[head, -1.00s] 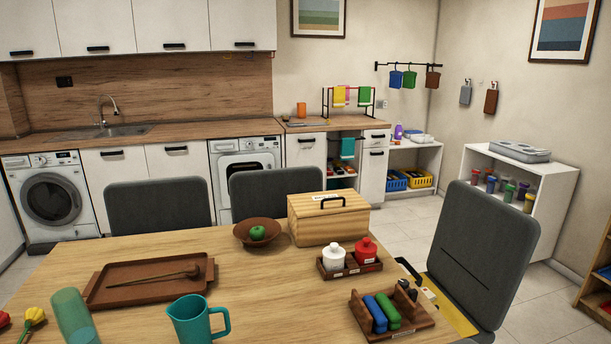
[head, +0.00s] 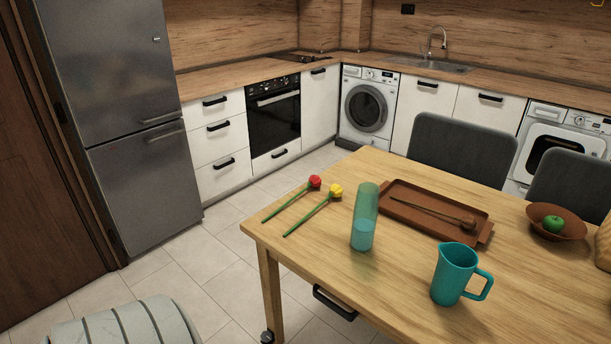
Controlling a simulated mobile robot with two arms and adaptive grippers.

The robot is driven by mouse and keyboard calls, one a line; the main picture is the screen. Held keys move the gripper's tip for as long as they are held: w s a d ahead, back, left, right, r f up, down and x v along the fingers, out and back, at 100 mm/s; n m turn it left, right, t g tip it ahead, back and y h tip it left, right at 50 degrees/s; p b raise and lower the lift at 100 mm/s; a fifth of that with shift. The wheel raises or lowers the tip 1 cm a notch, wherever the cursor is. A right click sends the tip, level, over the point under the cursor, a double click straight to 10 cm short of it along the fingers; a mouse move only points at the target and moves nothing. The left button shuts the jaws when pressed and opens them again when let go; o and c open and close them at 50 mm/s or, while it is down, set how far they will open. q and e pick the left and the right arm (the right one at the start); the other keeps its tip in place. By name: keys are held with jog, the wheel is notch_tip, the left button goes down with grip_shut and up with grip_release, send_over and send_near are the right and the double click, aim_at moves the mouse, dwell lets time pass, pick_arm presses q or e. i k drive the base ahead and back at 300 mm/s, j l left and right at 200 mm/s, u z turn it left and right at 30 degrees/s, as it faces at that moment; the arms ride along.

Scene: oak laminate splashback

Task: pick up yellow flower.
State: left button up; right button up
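The yellow flower (head: 334,191) lies on the near left part of the wooden table (head: 400,170). Its green stem points toward the table's left edge. A red flower (head: 314,182) lies beside it, a little to the left, roughly parallel. A tall teal glass vase (head: 364,218) stands upright just right of the yellow flower, apart from it, with what looks like water in its lower part. Neither of my grippers shows in the head view.
A teal pitcher (head: 454,275) stands near the table's front. A brown tray (head: 405,230) holds a long wooden utensil. A brown bowl (head: 568,231) with a green apple is at the right. Grey chairs (head: 461,146) stand behind the table.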

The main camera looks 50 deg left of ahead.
aim_at(335, 190)
jog(key=u, duration=1.4)
